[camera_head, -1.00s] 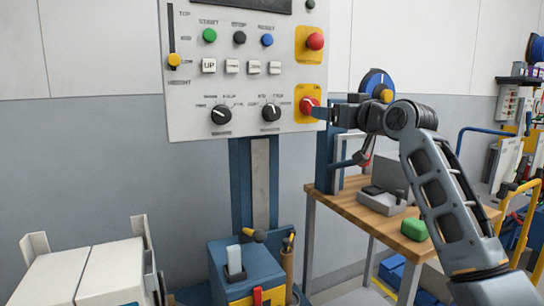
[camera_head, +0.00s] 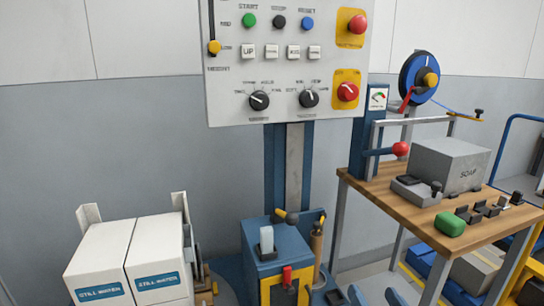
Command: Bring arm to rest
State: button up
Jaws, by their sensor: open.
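The rest of my arm is out of frame below. The grey control panel (camera_head: 233,103) on its blue post is clear of the arm. Its lower red knob (camera_head: 347,92) on a yellow plate is fully visible, with no gripper touching it.
White STILL WATER boxes (camera_head: 157,250) stand at lower left. A blue cabinet (camera_head: 257,262) stands below the panel.

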jog(key=s+f+g+h+p, duration=0.1)
jog(key=s+f+h+p, duration=0.15)
jog(key=s, duration=1.95)
jog(key=s+d+r+p, duration=0.1)
jog(key=s+r, duration=0.3)
jog(key=s, duration=0.5)
jog(key=s+d+r+n+g, duration=0.1)
jog(key=s+r, duration=0.4)
jog(key=s, duration=0.4)
jog(key=shift+s+n+y+p, duration=0.3)
jog(key=shift+s+y+p, duration=0.05)
jog(key=shift+s, duration=0.05)
jog(key=shift+d, duration=0.1)
